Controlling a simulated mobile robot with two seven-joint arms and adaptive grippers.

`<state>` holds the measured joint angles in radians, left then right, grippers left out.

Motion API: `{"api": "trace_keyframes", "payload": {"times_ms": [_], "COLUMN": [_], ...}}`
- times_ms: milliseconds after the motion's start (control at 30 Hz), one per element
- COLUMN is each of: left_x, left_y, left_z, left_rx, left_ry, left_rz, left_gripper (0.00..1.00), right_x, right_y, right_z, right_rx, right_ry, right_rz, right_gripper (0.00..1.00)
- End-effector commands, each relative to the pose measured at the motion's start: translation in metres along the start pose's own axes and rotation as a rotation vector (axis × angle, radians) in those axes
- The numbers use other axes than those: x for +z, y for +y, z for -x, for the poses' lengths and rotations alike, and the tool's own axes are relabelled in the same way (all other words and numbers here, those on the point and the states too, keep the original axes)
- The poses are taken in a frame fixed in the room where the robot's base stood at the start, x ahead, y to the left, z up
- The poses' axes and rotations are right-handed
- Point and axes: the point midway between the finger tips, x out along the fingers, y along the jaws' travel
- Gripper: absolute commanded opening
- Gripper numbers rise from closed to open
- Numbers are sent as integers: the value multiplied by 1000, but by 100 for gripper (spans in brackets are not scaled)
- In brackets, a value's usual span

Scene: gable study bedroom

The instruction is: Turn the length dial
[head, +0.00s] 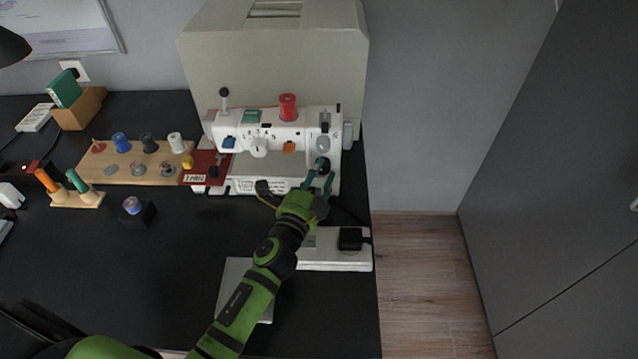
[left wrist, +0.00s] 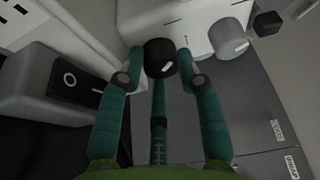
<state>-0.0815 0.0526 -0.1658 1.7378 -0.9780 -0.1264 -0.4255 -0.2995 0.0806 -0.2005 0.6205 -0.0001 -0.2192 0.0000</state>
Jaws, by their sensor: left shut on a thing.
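The white sewing machine (head: 262,131) stands at the back of the black desk. The length dial (head: 322,164) is a dark round knob low on the machine's right front. In the left wrist view the dial (left wrist: 160,58) is black with a short white mark, between my green fingertips. My left gripper (head: 319,174) is shut on the dial, one finger on each side; it also shows in the left wrist view (left wrist: 159,62). The machine's dial label is not readable. My right gripper is not in view.
A white slab with a black block (head: 350,239) lies right of my left forearm. A wooden spool rack (head: 125,167) and a red card (head: 200,172) sit left of the machine. A beige case (head: 275,60) stands behind. The desk's front left is mostly clear.

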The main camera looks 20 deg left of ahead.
Motion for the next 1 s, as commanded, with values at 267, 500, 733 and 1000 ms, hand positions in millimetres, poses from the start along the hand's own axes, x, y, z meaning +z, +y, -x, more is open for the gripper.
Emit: {"api": "trace_keyframes", "payload": {"times_ms": [267, 500, 733, 1000], "left_x": [2, 2, 2, 1], "left_y": [-4, -6, -6, -3], "left_z": [-2, -2, -2, -1], "left_rx": [-36, -40, -41, -34], "left_ry": [0, 0, 0, 1], "left_rz": [68, 79, 78, 77], "left_gripper": [3, 3, 44, 57], "right_x": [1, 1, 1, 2], "right_y": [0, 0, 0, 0], "right_z": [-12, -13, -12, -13], "right_rx": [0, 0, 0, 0], "right_ry": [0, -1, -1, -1], "right_rz": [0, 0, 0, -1], "right_gripper": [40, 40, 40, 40]}}
